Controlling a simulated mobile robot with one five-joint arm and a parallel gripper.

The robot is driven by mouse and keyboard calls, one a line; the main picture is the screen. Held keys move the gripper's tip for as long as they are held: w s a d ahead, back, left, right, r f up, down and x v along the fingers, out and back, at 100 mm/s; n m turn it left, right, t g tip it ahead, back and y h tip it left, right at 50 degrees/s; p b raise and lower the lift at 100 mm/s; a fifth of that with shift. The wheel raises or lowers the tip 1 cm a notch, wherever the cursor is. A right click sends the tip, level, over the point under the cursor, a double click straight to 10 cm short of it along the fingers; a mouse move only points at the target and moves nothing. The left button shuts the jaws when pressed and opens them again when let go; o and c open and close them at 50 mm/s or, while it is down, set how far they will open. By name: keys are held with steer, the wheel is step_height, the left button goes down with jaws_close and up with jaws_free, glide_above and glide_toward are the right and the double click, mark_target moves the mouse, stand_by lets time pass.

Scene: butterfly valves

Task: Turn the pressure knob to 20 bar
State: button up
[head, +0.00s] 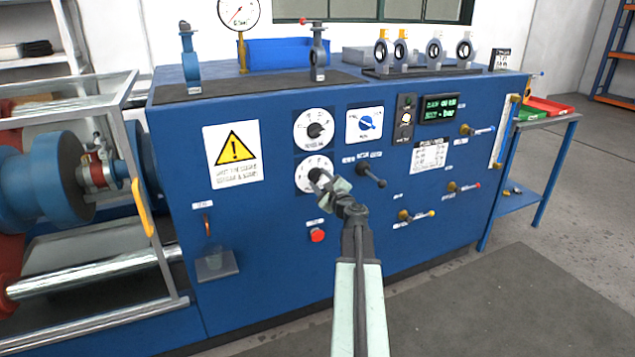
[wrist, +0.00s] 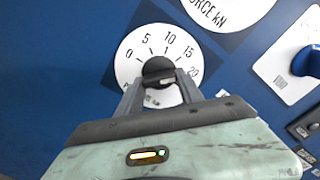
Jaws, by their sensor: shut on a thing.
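The pressure knob (wrist: 157,68) is black and sits at the middle of a white round dial (wrist: 126,68) marked 0, 5, 10, 15 and 20 clockwise. My gripper (wrist: 158,79) is shut on the knob, one finger on each side. A light grey mark on the knob lies to the lower right of its centre; I cannot tell exactly which number it points at. In the head view the lower white dial (head: 302,173) is on the blue panel's front, and my gripper (head: 320,178) covers its knob and part of its scale.
A force dial (head: 314,120) is just above. A blue selector (head: 365,123), a black lever (head: 372,174) and a red button (head: 317,235) are close by. A green display (head: 438,109) is too small to read surely. The floor in front (head: 500,300) is clear.

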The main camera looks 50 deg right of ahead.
steer(key=shift+w+a+m, duration=0.15)
steer(key=shift+a+m, duration=0.1)
steer(key=shift+m, duration=0.65)
steer(key=o, duration=1.4)
steer(key=shift+d, duration=0.1)
steer(key=v, duration=0.8)
